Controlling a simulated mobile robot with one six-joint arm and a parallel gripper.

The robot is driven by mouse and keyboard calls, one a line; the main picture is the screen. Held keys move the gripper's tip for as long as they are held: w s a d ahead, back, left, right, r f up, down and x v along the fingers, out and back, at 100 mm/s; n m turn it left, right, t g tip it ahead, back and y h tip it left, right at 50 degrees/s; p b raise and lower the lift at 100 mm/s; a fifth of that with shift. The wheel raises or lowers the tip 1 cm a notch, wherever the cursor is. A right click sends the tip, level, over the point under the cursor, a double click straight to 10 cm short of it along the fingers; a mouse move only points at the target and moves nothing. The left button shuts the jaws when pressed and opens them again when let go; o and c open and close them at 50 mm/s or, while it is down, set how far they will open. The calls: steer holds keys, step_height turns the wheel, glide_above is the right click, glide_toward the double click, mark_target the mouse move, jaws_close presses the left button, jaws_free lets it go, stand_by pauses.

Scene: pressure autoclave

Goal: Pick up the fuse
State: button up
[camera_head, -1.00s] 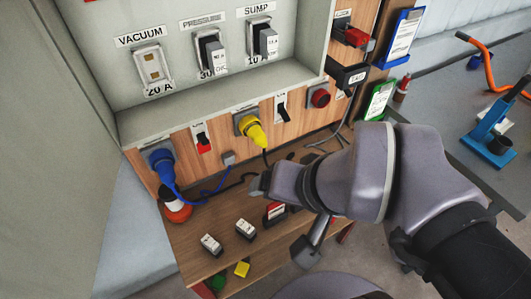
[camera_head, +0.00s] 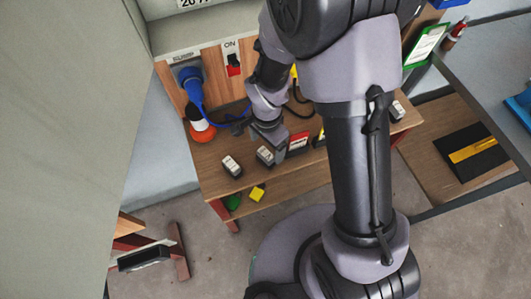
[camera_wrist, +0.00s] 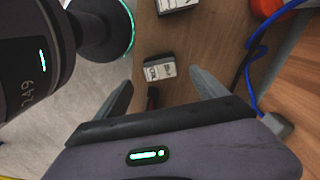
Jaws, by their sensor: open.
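Two small dark fuses with white labels lie on the wooden bench shelf in the head view: one on the left (camera_head: 232,166) and one to its right (camera_head: 265,155). My gripper (camera_head: 272,138) points down close over the right one and partly hides the area beside it. In the wrist view my gripper (camera_wrist: 162,88) is open and empty. One fuse (camera_wrist: 160,70) lies ahead between the spread fingers, apart from both. Another fuse (camera_wrist: 176,4) is cut off at the top edge.
A red-labelled block (camera_head: 299,141) stands close right of the gripper. A blue plug (camera_head: 190,82) with its cable and an orange-and-white object (camera_head: 200,126) are at the left. A yellow block (camera_head: 257,193) lies below the shelf front (camera_head: 290,181).

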mark_target(266, 153)
step_height(266, 153, down, 7)
steer(key=b, duration=0.2)
steer(key=shift+a+r+b, duration=0.1)
steer(key=shift+r+b, duration=0.05)
steer(key=shift+b, duration=0.25)
steer(key=shift+r, duration=0.1)
steer(key=shift+c, duration=0.6)
steer(key=c, duration=1.5)
steer(key=shift+r, duration=0.15)
